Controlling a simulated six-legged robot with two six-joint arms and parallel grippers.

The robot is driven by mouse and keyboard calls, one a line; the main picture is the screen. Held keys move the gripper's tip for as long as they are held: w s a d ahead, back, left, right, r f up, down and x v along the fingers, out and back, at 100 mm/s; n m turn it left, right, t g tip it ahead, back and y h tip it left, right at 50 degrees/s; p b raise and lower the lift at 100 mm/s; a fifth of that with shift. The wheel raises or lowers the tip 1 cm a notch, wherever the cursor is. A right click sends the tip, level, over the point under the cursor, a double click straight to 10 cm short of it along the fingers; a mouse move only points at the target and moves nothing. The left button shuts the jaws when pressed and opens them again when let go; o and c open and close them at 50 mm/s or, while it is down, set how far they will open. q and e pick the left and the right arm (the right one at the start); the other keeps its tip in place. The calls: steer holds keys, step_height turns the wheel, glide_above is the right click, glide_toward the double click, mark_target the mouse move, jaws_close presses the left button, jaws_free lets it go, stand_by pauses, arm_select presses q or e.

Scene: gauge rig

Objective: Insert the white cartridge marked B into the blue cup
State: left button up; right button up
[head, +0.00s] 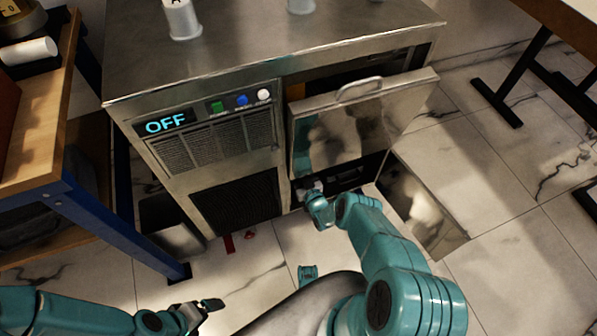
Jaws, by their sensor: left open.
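A white cartridge (182,20) marked with what looks like an A stands upright on the steel cabinet top, cut by the upper picture edge. A second white piece (300,5) stands to its right, mostly cut off, with no mark visible. I see no letter B and no blue cup in this view. My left gripper (208,309) is open and empty, low over the floor in front of the cabinet. My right gripper (308,190) is at the cabinet's lower front, below the steel door; its fingers are too small and covered to tell their state.
A wooden bench (45,150) with a lying white cylinder (28,50) is left.

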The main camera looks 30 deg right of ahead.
steer(key=shift+f+b, duration=0.55)
steer(key=o, duration=1)
steer(key=shift+c, duration=0.2)
steer(key=shift+r, duration=0.1)
steer(key=shift+r+p, duration=0.35)
steer(key=shift+p, duration=0.15)
steer(key=shift+r+p, duration=0.6)
steer(key=shift+p, duration=0.1)
steer(key=s+a+p, duration=0.2)
steer(key=s+p, duration=0.1)
steer(key=s, duration=0.9)
steer(key=shift+f, duration=0.45)
